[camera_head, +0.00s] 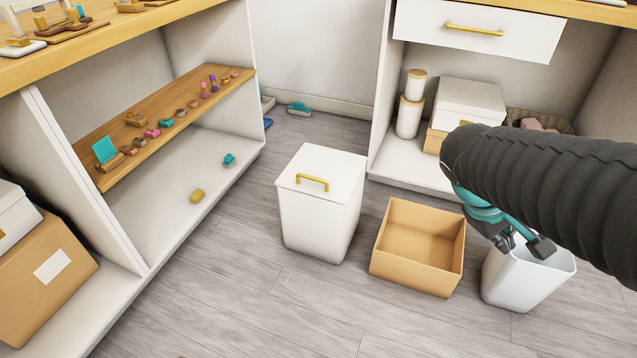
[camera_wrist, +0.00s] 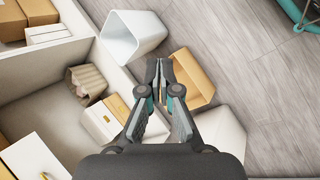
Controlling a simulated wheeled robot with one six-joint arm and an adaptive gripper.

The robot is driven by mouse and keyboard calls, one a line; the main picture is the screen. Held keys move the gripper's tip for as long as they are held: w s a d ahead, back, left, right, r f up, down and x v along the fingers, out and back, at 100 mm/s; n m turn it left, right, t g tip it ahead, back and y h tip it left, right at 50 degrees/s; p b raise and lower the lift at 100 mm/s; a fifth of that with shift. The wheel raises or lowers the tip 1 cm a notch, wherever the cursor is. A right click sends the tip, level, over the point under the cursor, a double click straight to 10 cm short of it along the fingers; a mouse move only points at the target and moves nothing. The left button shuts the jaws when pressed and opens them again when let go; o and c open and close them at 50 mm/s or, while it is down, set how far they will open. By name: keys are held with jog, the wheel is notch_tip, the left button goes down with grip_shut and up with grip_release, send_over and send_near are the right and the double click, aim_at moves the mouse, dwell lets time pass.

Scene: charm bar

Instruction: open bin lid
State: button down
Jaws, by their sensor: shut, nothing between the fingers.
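The white bin (camera_head: 315,222) stands upright on the floor in the middle of the head view. Its flat white lid (camera_head: 335,164) lies closed on top, with a gold bar handle (camera_head: 313,182) on it. In the wrist view a white shape at the lower right, partly hidden by my gripper, looks like this bin (camera_wrist: 224,130).
An open cardboard box (camera_head: 418,246) stands right of the lidded bin, and an open white bin (camera_head: 524,279) stands beyond it. A shelf unit (camera_head: 142,235) with small charms is at the left. A cabinet with a drawer (camera_head: 478,29) is behind. The front floor is clear.

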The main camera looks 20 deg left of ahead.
jog(key=w+a+f+n+t+h+b, duration=0.1)
jog(key=w+a+f+n+t+h, duration=0.2)
jog(key=w+a, duration=0.35)
jog(key=w+a+f+n+t+h+b, duration=0.1)
jog(key=w+a+f+n+t, duration=0.1)
jog(key=w+a+f+n, duration=0.35)
jog(key=w+a+f+n+t+h, duration=0.2)
jog(key=w+a+n+t, duration=0.15)
jog(key=w+a, duration=0.35)
jog(key=a+f+n+t+y+b, duration=0.1)
jog(key=a+f+n+t+y, duration=0.35)
jog(key=a, duration=0.45)
jog(key=a+f+n+t+y, duration=0.2)
jog(key=a+f+n+y, duration=0.1)
jog(key=a+f+n, duration=0.5)
jog(key=a+f+n+t+y+b, duration=0.1)
jog(key=a+f+n+t+y, duration=0.3)
jog(key=a, duration=0.6)
jog(key=w+m+g, duration=0.1)
jog(key=w, duration=0.8)
jog(key=shift+d+r+h, duration=0.25)
jog(key=shift+d+h, duration=0.1)
